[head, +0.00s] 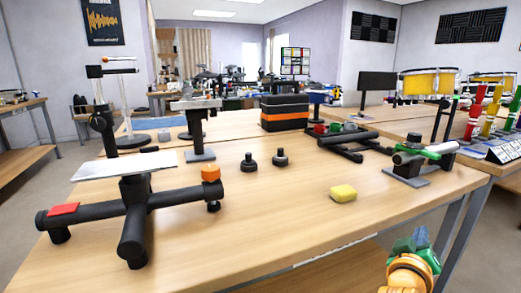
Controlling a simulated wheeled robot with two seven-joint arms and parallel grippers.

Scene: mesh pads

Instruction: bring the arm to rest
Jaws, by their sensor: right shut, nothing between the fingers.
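My right gripper (418,243) shows at the bottom right, with an orange and yellow wrist and green and bluish fingers. It is shut and empty, and in the picture it lies below the table's front right edge, apart from the objects on top. The rest of the right arm is out of frame. My left gripper and left arm are not in view.
The wooden table (270,225) holds a black stand with a pale plate (125,165) at the left. Two black knobs (280,157) (249,162) stand mid-table. The front middle is clear.

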